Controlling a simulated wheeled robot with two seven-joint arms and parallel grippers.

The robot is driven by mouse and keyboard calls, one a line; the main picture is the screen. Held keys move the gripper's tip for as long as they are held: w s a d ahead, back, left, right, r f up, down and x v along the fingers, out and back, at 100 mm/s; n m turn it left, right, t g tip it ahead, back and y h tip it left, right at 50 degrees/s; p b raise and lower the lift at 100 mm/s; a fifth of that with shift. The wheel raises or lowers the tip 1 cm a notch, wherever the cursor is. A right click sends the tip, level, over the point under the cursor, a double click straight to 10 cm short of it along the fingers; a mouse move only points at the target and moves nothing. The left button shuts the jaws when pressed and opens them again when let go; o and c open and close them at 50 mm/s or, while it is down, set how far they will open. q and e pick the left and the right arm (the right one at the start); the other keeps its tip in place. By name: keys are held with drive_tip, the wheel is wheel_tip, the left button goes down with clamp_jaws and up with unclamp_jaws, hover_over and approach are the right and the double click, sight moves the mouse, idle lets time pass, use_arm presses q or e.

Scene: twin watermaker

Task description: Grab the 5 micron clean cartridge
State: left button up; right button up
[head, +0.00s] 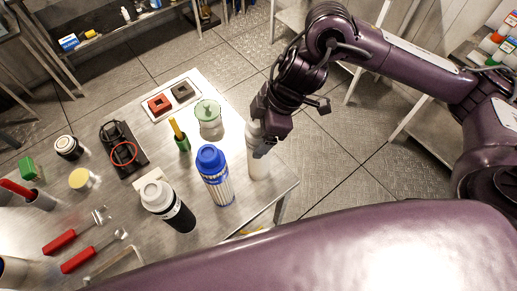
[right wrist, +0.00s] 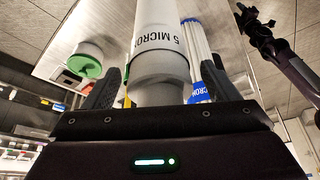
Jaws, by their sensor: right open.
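The white cartridge marked "5 MICRON" (head: 258,166) stands upright near the right edge of the steel table. It fills the middle of the right wrist view (right wrist: 160,45), with its lettering readable. My right gripper (head: 256,127) is at its top end. In the right wrist view, the open fingers of this gripper (right wrist: 160,88) stand on either side of the cartridge's narrower end, with gaps visible. A dark arm end (right wrist: 258,28), seemingly my left gripper, shows small at the upper right of that view; its jaws are unclear.
A blue-capped pleated cartridge (head: 213,175) stands close on the left, also in the right wrist view (right wrist: 197,50). A green-topped white canister (head: 208,114), a black bottle (head: 170,207) and a green-yellow tool (head: 180,137) stand nearby. The table (head: 278,188) ends just right of the cartridge.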

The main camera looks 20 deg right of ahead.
drive_tip(key=c, duration=1.5)
drive_tip(key=shift+o, duration=0.2)
